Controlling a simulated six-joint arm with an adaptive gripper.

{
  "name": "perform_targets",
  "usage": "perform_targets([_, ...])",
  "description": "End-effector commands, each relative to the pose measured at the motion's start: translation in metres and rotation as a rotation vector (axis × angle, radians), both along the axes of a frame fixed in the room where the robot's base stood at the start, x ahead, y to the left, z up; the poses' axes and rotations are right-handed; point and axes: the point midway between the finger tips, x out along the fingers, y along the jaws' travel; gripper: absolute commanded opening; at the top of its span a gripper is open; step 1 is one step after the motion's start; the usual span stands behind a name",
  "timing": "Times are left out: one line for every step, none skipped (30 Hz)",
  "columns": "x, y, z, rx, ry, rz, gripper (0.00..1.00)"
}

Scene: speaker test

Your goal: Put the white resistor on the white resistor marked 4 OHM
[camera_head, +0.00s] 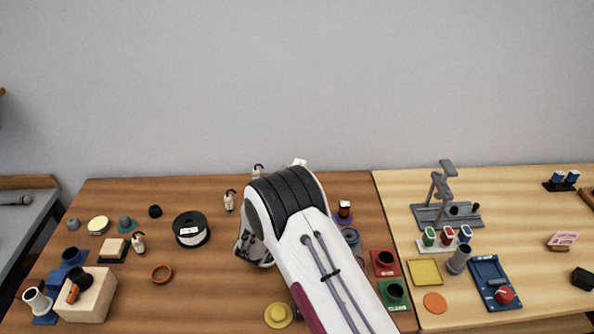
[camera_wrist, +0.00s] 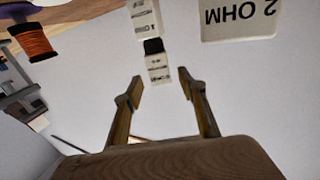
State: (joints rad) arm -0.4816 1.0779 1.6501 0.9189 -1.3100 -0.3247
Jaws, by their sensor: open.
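My gripper (camera_wrist: 163,84) is open in the wrist view, with nothing between its fingertips. Just beyond the fingertips is a small white block (camera_wrist: 158,68) with dark print. A black piece lies between it and a second white block (camera_wrist: 146,22); their print is too small to read surely. A larger white block marked 2 OHM (camera_wrist: 238,20) shows upside down at the upper right. In the head view, small cream-white pieces with black hooks stand at the table's back (camera_head: 229,203) and left (camera_head: 138,243). I cannot make out a 4 OHM marking.
In the wrist view an orange spool (camera_wrist: 34,40) is at the upper left. In the head view, a black spool (camera_head: 191,230), a brown ring (camera_head: 161,274) and a yellow disc (camera_head: 279,315) lie around my arm. Red (camera_head: 384,263) and green (camera_head: 393,294) holders stand right of it.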

Motion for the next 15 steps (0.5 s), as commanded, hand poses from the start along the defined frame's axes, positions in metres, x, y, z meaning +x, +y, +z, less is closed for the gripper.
perform_targets([-0.007,0.003,0.0,-0.001,0.002,0.002,0.41])
perform_targets([-0.011,0.005,0.0,-0.001,0.0,0.001,0.41])
perform_targets([-0.016,0.007,0.0,-0.001,0.001,0.002,0.41])
perform_targets([-0.02,0.009,0.0,-0.001,0.001,0.003,0.41])
perform_targets([-0.024,0.011,0.0,-0.001,0.001,0.003,0.41])
perform_targets([-0.029,0.013,0.0,-0.002,0.001,0.002,0.41])
perform_targets([-0.033,0.014,0.0,-0.001,0.0,0.001,0.41])
perform_targets([-0.036,0.015,0.0,-0.001,0.0,0.001,0.41])
perform_targets([-0.041,0.018,0.0,-0.001,0.001,0.002,0.41])
perform_targets([-0.044,0.019,0.0,0.0,0.001,0.002,0.41])
perform_targets([-0.047,0.02,0.0,0.0,0.0,0.002,0.41])
perform_targets([-0.051,0.021,0.0,-0.001,0.0,0.001,0.41])
perform_targets([-0.053,0.022,0.0,-0.001,0.0,0.0,0.41])
perform_targets([-0.055,0.023,0.0,-0.001,0.0,0.0,0.41])
perform_targets([-0.058,0.024,0.0,-0.001,0.0,0.001,0.41])
